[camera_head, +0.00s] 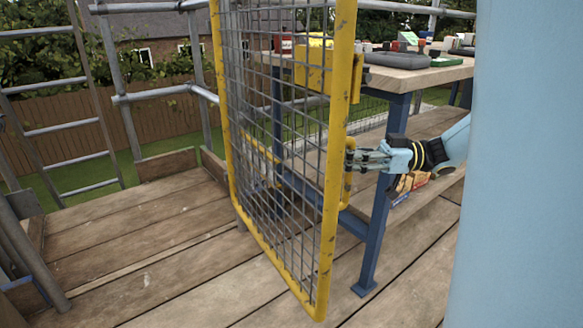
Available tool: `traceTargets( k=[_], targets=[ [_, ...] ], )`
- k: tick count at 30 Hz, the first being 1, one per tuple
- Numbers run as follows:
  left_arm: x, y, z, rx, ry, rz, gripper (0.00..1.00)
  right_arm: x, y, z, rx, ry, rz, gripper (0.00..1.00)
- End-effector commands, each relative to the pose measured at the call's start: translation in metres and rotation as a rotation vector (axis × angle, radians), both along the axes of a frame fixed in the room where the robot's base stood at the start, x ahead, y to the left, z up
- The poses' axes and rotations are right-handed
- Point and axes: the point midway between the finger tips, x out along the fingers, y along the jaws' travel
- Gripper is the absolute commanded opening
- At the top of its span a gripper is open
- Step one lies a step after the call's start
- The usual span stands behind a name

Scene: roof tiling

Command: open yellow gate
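The yellow gate (335,170) is a tall metal frame filled with grey wire mesh. It stands upright in the middle of the view, turned at an angle, with its near edge towards me. A yellow latch box (313,66) is on its upper part. A yellow handle (347,187) is on the near edge, at mid height. My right gripper (353,157) reaches in from the right, and its fingers appear closed around the handle. The fingertips are small and partly hidden. My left gripper is not in view.
Behind the gate stands a workbench (420,76) with blue legs and trays on top. A ladder (62,131) and scaffold rails (117,85) are at the left. The plank floor (140,250) left of the gate is clear. A large light blue part of mine covers the right side.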

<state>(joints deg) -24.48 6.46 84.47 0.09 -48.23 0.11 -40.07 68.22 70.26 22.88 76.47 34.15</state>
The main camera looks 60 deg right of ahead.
Motion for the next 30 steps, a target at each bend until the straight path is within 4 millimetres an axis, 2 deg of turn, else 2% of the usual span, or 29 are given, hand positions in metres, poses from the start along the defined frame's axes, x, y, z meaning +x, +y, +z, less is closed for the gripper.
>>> traceTargets(
  k=[1,3,10,16,26,30],
  targets=[
    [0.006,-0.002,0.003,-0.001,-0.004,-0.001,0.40,-0.007,-0.012,-0.008,-0.005,0.015,0.001,0.00],
    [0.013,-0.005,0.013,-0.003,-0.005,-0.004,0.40,-0.013,-0.026,-0.008,-0.004,0.016,0.003,0.00],
    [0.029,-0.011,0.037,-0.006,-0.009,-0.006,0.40,-0.025,-0.052,-0.005,-0.001,0.017,0.005,0.00],
    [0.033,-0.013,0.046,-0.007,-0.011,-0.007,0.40,-0.029,-0.059,-0.003,0.001,0.014,0.007,0.00],
    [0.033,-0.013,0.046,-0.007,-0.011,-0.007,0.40,-0.030,-0.059,-0.002,0.003,0.013,0.008,0.00],
    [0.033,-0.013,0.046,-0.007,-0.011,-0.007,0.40,-0.030,-0.059,-0.002,0.003,0.013,0.008,0.17]
  ],
)
